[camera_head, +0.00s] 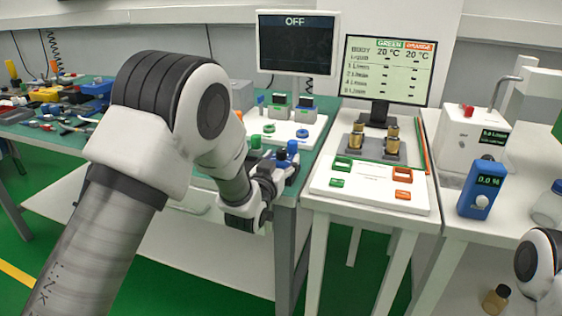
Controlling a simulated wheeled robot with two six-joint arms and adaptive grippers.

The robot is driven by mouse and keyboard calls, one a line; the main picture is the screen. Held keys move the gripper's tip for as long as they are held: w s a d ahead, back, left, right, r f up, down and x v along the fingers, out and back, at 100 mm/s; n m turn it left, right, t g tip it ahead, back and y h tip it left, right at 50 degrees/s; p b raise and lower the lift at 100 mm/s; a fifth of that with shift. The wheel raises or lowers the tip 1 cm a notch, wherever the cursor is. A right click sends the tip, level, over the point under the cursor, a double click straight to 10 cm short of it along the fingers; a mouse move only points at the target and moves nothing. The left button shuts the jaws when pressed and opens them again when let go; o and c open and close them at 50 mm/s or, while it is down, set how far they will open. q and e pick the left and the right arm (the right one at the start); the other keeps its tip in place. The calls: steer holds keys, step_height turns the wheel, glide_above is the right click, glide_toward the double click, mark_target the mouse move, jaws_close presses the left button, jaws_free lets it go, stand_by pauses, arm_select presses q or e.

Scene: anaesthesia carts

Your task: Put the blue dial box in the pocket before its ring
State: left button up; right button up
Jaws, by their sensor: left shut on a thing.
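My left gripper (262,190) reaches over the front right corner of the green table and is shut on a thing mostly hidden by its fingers. Small blue parts with a blue round top (292,147) and a dark top show just beyond the fingers. I cannot tell for sure which of them is held. A white board (287,141) behind bears a green ring (268,128), a blue ring (302,133) and two dark boxes with green fronts (279,112). The pocket is not clearly visible. My right gripper is out of view; only part of that arm shows at bottom right.
A white station (340,203) with green and orange frames stands to the right, with brass-coloured cylinders behind. A blue meter (480,190) reading 0.0 % stands on the right table. Tools clutter the left table. One screen (295,45) reads OFF.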

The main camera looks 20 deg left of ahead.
arm_select(q)
steer(key=shift+s+r, duration=0.1)
steer(key=shift+r, duration=0.05)
steer(key=o, duration=1.7)
steer(key=shift+f, duration=0.2)
steer(key=shift+c, duration=0.2)
steer(key=shift+r, duration=0.1)
